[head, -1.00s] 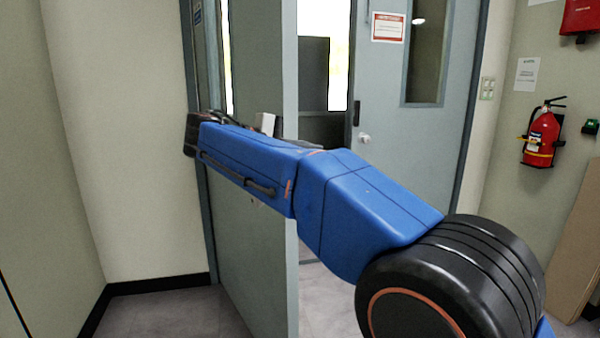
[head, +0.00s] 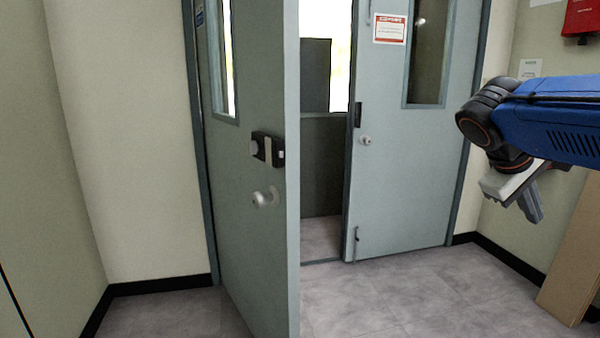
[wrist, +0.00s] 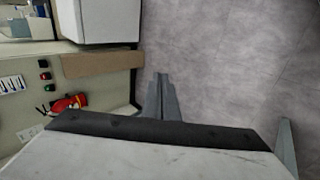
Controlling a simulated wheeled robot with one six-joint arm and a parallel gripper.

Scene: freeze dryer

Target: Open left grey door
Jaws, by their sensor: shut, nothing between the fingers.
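The left grey door (head: 250,235) stands open in the head view, swung into the room with its free edge toward me. It carries a silver knob (head: 266,197) and a dark lock box (head: 258,147). Through the gap beside it I see a dark grey panel and floor beyond. My gripper (head: 532,207) is at the right of the head view, well away from the door, pointing downward. In the wrist view its fingers (wrist: 161,98) are together with nothing between them, over grey floor.
The right grey door (head: 415,185) with a red-framed sign looks closed. A brown board (head: 578,250) leans on the right wall. The floor in front of the doors is clear.

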